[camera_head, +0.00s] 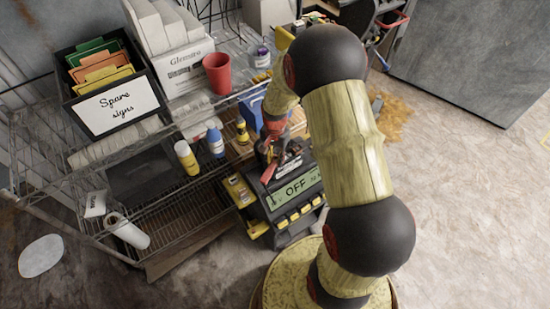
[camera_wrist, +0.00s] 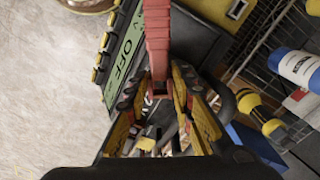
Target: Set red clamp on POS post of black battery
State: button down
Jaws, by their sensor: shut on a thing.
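My gripper (camera_wrist: 162,92) is shut on the red clamp (camera_wrist: 158,40), a long red piece that runs up from between the yellow-padded fingers in the wrist view. In the head view the red clamp (camera_head: 270,170) shows as a small red shape at my gripper (camera_head: 268,145), over the top of the charger with the "OFF" display (camera_head: 297,187). A dark block with a pale label (camera_head: 289,162), perhaps the black battery, sits there beside the clamp. The POS post cannot be made out. I cannot tell whether the clamp touches the battery.
A wire shelf rack (camera_head: 190,185) stands left of the charger. It holds a yellow bottle (camera_head: 187,157), a blue-and-white bottle (camera_head: 215,142), a red cup (camera_head: 218,73) and a spare-signs box (camera_head: 117,107). A blue object (camera_head: 251,112) lies close behind my gripper. Floor at right is mostly clear.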

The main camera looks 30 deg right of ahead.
aim_at(275, 161)
jog(key=shift+f, duration=0.4)
jog(key=c, duration=1.5)
grip_release()
jog(key=shift+o, duration=0.2)
notch_tip(275, 161, up, 12)
